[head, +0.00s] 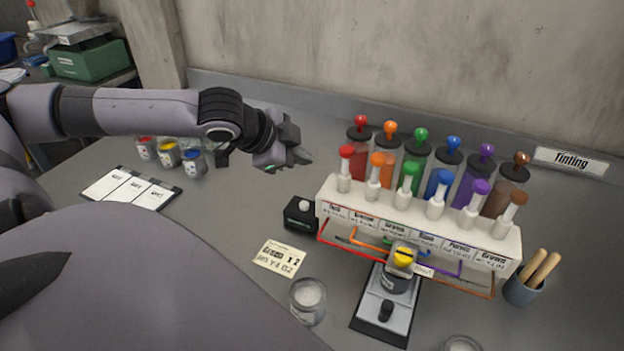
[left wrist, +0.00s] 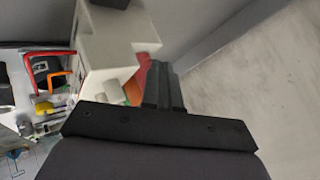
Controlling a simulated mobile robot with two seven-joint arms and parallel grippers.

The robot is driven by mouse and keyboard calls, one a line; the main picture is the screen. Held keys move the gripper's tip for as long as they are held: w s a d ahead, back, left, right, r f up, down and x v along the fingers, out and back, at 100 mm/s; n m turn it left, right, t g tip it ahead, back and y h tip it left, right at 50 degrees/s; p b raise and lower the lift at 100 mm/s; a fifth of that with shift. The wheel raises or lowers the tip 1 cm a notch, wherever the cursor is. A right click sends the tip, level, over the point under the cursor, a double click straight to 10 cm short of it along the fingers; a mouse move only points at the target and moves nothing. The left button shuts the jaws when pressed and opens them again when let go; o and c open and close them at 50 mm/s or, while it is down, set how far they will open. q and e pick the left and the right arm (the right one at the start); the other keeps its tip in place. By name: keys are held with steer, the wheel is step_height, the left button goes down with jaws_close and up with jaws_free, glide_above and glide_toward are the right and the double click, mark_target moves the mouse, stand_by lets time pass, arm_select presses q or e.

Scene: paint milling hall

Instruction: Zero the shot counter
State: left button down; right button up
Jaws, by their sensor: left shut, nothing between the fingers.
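A small black box (head: 300,222) with a white round button on top and a small greenish display on its front stands at the left end of the white dispenser rack; it looks like the shot counter. The reading is too small to make out. My left gripper (head: 301,157) is above and behind the box, a little to its left, apart from it. Its fingers are shut with nothing between them; they also show in the left wrist view (left wrist: 163,88). My right gripper is not in view.
The white rack (head: 420,218) with several coloured plungers and tubes stands right of the box; its end also shows in the left wrist view (left wrist: 115,45). A card (head: 280,256) and a glass jar (head: 307,301) lie in front. Paint tins (head: 168,154) stand left.

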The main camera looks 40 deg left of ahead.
arm_select(q)
steer(key=shift+s, duration=0.1)
steer(key=shift+f, duration=0.15)
steer(key=b, duration=0.5)
glide_above(301, 208)
step_height(301, 208, down, 6)
steer(key=shift+f, duration=0.2)
steer(key=shift+f+b, duration=0.55)
steer(key=shift+f, duration=0.5)
steer(key=shift+f, duration=0.2)
stand_by(0.8)
steer(key=shift+f, duration=0.25)
